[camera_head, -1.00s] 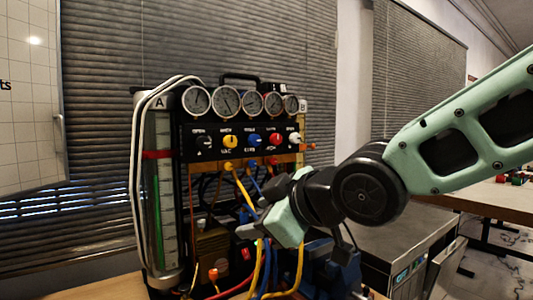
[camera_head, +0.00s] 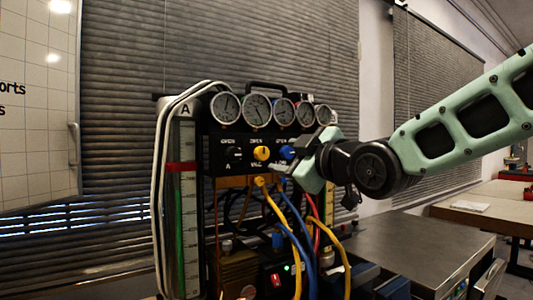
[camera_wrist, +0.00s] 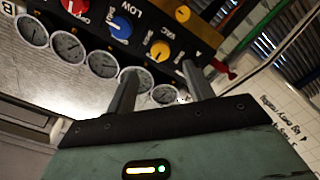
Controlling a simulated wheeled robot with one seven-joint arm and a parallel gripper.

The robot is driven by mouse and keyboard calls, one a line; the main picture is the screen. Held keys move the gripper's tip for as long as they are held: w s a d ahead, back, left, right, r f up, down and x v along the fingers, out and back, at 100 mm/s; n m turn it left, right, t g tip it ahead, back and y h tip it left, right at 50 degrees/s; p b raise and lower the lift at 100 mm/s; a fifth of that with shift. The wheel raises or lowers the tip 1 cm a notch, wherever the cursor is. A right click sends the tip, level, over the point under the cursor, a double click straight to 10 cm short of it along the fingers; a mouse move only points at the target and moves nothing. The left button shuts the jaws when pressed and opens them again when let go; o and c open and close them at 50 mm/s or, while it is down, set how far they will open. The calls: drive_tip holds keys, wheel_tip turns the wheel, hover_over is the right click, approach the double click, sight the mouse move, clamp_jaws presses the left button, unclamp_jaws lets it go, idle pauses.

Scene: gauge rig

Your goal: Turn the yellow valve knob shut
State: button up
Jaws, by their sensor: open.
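The yellow valve knob (camera_head: 262,153) is on the black panel under the gauges, in the head view. It also shows in the wrist view (camera_wrist: 160,51), with a white pointer mark. My gripper (camera_head: 290,162) is just right of the knob in the head view, in front of the panel. In the wrist view my gripper (camera_wrist: 159,68) has two dark fingers spread apart, with the yellow knob showing beyond and between their tips. The fingers appear empty. I cannot tell the remaining distance to the knob.
The blue knob (camera_head: 287,153) sits close to the right of the yellow one; my arm hides the knobs farther right. Round gauges (camera_head: 257,110) line the top. Yellow and blue hoses (camera_head: 300,235) hang below. A metal-topped cabinet (camera_head: 410,250) stands at right.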

sight(264, 154)
drive_tip(key=p+x, duration=0.1)
drive_tip(key=x, duration=0.7)
drive_tip(key=shift+w+a, duration=0.2)
drive_tip(key=shift+a, duration=0.05)
drive_tip(key=c, duration=1)
